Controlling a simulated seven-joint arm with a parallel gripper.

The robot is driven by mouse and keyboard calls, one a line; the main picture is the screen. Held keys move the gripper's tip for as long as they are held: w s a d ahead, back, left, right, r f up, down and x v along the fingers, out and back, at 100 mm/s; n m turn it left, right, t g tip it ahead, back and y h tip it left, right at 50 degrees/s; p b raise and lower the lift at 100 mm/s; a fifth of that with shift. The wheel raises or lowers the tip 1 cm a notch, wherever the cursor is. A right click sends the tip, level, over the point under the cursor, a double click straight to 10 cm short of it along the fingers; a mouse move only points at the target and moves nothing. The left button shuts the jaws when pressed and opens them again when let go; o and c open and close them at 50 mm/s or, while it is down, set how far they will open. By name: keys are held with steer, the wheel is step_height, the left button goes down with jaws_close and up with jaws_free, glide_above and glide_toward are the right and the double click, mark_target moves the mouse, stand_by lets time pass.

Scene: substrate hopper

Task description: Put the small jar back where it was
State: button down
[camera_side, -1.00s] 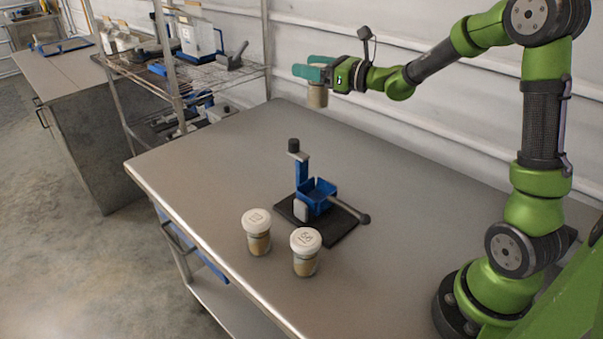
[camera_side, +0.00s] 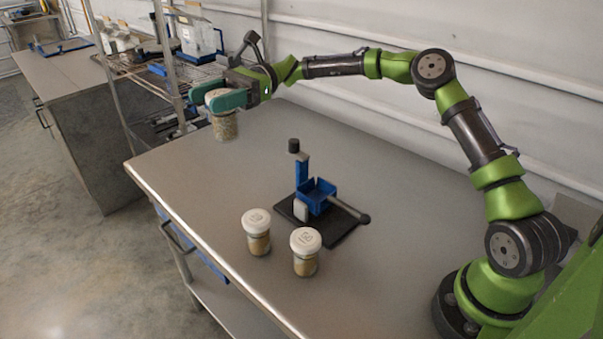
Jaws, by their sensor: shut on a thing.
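My gripper (camera_side: 222,99) has teal fingers and is shut on a small jar (camera_side: 225,125) with a white lid and brownish contents. It holds the jar upright over the far left part of the table, near the wire shelf. Part of the lid is hidden by the fingers. Two similar white-lidded jars stand on the table near its front edge: a left jar (camera_side: 257,233) and a right jar (camera_side: 305,252). Whether the held jar touches the table is hard to tell; it looks raised.
A blue device (camera_side: 316,196) with a post and a lever stands on a dark base mid-table, behind the two jars. A wire shelf (camera_side: 180,75) with containers stands beyond the table's left end. The steel table (camera_side: 400,190) is clear to the right and back.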

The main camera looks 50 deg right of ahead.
step_height(320, 180, down, 22)
steer(key=shift+f, duration=0.25)
stand_by(0.3)
steer(key=shift+c, duration=0.9)
jaws_free()
steer(key=shift+f, duration=0.15)
steer(key=d, duration=1.2)
